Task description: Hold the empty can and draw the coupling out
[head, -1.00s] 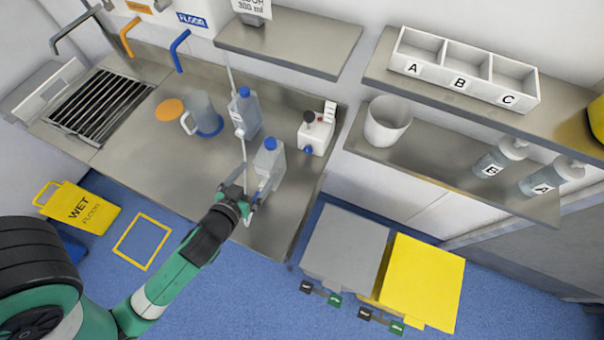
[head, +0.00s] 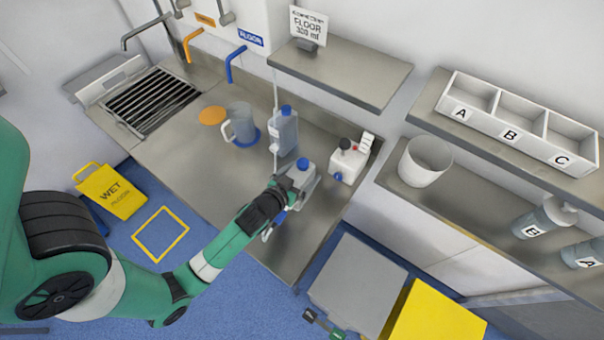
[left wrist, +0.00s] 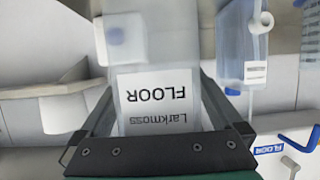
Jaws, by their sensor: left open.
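Two translucent cans with blue caps stand on the steel counter. The front can (head: 303,176) is partly hidden by my left gripper (head: 279,203). In the left wrist view this can (left wrist: 155,60) is between the open fingers, with an upside-down "Larkmoss FLOOR" label; whether the fingers touch it I cannot tell. The rear can (head: 286,132) stands just behind it. A thin white tube (head: 276,90) hangs down beside the rear can. A white fitting, possibly the coupling (left wrist: 262,20), shows on the rear can in the left wrist view. My right gripper is not in view.
A clear jug (head: 241,122) and an orange disc (head: 212,115) stand left of the cans. A white device (head: 348,163) with a black knob is on the right. A shelf (head: 340,70) overhangs the back. The counter's left middle is clear.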

